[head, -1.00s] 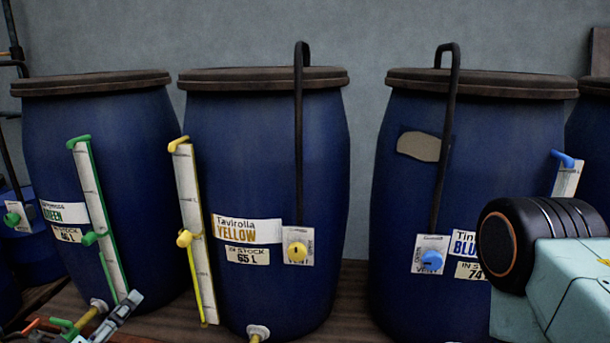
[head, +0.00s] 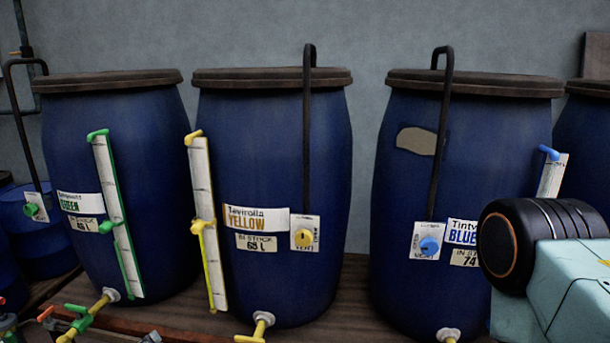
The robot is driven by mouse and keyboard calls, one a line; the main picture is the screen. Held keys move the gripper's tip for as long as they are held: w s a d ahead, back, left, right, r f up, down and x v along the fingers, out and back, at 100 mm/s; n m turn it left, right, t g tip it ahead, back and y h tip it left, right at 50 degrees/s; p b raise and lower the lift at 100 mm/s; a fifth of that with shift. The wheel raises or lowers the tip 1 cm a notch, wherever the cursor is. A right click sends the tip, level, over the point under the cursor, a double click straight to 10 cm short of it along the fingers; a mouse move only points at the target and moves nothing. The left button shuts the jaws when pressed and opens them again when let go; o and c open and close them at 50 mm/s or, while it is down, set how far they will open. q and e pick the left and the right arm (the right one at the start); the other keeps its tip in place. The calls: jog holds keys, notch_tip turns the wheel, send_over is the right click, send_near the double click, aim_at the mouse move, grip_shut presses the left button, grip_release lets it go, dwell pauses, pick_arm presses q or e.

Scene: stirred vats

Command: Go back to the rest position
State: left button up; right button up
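Only a small grey tip, which looks like my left gripper (head: 150,338), shows at the bottom edge, in front of the gap between the green and yellow vats. The rest of it is cut off, so I cannot see whether it is open or shut. A teal and black arm link of mine fills the lower right, but my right gripper is out of view. The blue vats stand upright: the green-labelled vat (head: 150,150), the yellow-labelled vat (head: 255,150) and the blue-labelled vat (head: 400,190).
Outlet taps stick out low at the front, including one with a green handle (head: 78,318) and the yellow vat's tap (head: 258,328). Level gauges stand on the vats, such as the yellow gauge (head: 203,180). A wooden shelf (head: 350,300) lies under them.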

pick_arm(q)
jog(key=s+d+f+m+g+y+b, duration=0.1)
jog(key=s+d+f+m+g+b, duration=0.2)
jog(key=s+f, duration=1.1)
jog(key=s+d+f+m+g+y+b, duration=0.1)
jog(key=s+d+f+m+g+b, duration=0.2)
jog(key=s+f+g+b, duration=0.7)
jog(key=s+d+f+b, duration=0.1)
jog(key=s+f, duration=0.3)
jog(key=f, duration=0.4)
jog(key=shift+s+d+f+g+b, duration=0.2)
jog(key=shift+f+g+b, duration=0.1)
jog(key=shift+f, duration=0.1)
jog(key=shift+w+d, duration=0.1)
